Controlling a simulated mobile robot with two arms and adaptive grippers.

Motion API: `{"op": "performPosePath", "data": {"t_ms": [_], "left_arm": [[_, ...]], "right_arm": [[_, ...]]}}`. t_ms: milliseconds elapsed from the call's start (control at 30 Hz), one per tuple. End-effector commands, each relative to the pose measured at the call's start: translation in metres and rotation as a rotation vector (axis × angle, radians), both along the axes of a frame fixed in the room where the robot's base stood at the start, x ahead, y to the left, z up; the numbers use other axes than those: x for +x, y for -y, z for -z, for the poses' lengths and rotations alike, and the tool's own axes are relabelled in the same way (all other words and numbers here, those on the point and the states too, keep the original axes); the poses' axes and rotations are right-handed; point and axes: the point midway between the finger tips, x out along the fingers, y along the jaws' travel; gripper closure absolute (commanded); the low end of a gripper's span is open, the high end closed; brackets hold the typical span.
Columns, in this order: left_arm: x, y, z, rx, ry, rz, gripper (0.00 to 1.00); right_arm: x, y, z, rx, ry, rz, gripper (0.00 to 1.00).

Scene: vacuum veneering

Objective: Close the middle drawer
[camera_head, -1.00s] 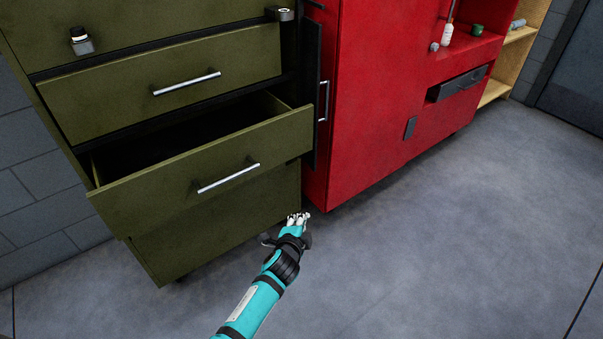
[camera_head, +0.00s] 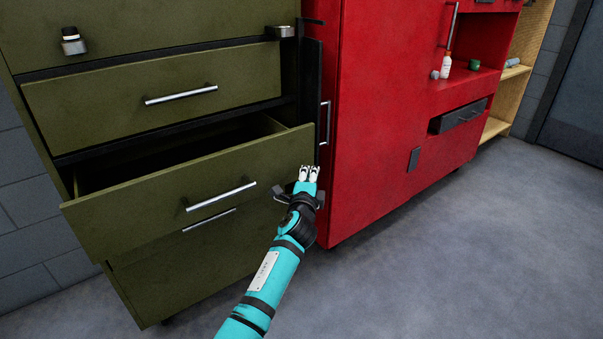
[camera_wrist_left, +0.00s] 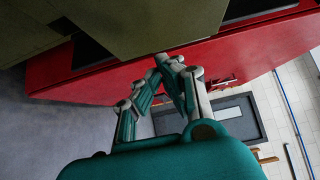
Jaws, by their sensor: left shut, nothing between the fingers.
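The olive-green cabinet has a middle drawer (camera_head: 150,190) that stands pulled out, with its dark inside visible from above. The drawer's bar handle (camera_head: 221,197) is silver. My left gripper (camera_head: 308,174) is shut and empty. In the head view it appears at the right end of the drawer front, in front of the red cabinet; whether it touches the drawer I cannot tell. In the left wrist view the fingertips (camera_wrist_left: 166,62) are close together, just below an olive panel. My right gripper is not in view.
The drawer above (camera_head: 150,95) looks slightly out or closed; I cannot tell. A lower drawer with a handle (camera_head: 209,220) sits beneath. The red cabinet (camera_head: 385,110) stands close on the right. A wooden shelf (camera_head: 520,75) is farther right. The grey floor (camera_head: 430,270) in front is clear.

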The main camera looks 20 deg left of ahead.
Motion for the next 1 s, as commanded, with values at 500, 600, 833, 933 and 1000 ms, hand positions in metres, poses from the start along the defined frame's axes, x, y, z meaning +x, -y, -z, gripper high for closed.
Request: {"op": "performPosePath", "data": {"t_ms": [500, 600, 833, 933, 1000], "left_arm": [[0.027, -0.032, 0.001, -0.001, -0.001, 0.001, 1.00], [0.027, -0.032, 0.001, -0.001, -0.001, 0.000, 1.00], [0.028, -0.033, 0.001, -0.001, -0.001, 0.000, 1.00], [0.031, -0.037, 0.001, 0.001, -0.001, -0.001, 1.00], [0.034, -0.042, 0.001, 0.002, 0.000, -0.002, 1.00]], "right_arm": [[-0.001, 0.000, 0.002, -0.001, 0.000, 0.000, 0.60], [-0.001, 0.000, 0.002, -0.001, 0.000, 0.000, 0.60], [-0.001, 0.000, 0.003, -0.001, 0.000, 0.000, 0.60], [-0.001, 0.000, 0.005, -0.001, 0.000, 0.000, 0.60], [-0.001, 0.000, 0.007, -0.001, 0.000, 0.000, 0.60]]}}
